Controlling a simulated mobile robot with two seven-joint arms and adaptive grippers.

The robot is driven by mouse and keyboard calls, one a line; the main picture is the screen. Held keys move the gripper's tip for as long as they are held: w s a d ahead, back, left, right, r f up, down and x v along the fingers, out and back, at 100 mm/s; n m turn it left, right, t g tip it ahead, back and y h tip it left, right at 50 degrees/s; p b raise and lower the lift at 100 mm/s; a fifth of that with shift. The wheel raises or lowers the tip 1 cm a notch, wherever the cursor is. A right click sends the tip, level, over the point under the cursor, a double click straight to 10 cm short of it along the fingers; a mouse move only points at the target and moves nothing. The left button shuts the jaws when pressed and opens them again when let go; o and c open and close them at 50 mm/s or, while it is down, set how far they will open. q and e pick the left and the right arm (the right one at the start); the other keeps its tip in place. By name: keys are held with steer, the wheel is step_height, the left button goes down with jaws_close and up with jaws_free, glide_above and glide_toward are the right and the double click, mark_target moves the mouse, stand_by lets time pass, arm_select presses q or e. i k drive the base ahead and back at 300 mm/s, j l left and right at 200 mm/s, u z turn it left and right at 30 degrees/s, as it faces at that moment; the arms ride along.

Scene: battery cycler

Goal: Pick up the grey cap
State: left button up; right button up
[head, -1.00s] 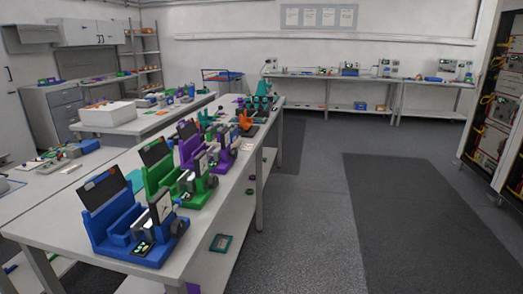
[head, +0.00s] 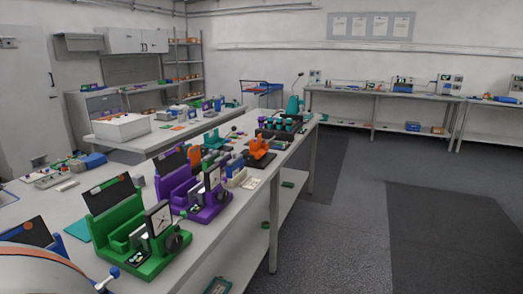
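I cannot single out a grey cap in the head view; parts on the benches are too small or partly hidden to tell. A small grey block (head: 138,181) lies on the near bench (head: 232,222) behind the fixtures, but I cannot tell whether it is the cap. A green fixture (head: 128,222) with a dial and a purple fixture (head: 180,188) with a dial stand on this bench. Neither gripper is in view. A rounded light part at the lower left, probably my own arm, covers part of a blue fixture (head: 40,217).
Orange fixtures (head: 258,153) and a dark tray with teal parts (head: 283,125) stand farther along the bench. A second bench at left holds a white box (head: 122,127). Open floor (head: 340,240) lies to the right. A long bench (head: 385,96) stands along the back wall.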

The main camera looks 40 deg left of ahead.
mark_target(223, 155)
steer(key=i+u, duration=0.25)
steer(key=i, duration=0.15)
steer(key=i+l+u, duration=0.25)
steer(key=i, duration=0.15)
steer(key=i+l+u, duration=0.25)
steer(key=i, duration=0.15)
steer(key=i+l+u, duration=0.1)
steer(key=u, duration=0.3)
steer(key=i+l+u, duration=0.45)
steer(key=u, duration=0.3)
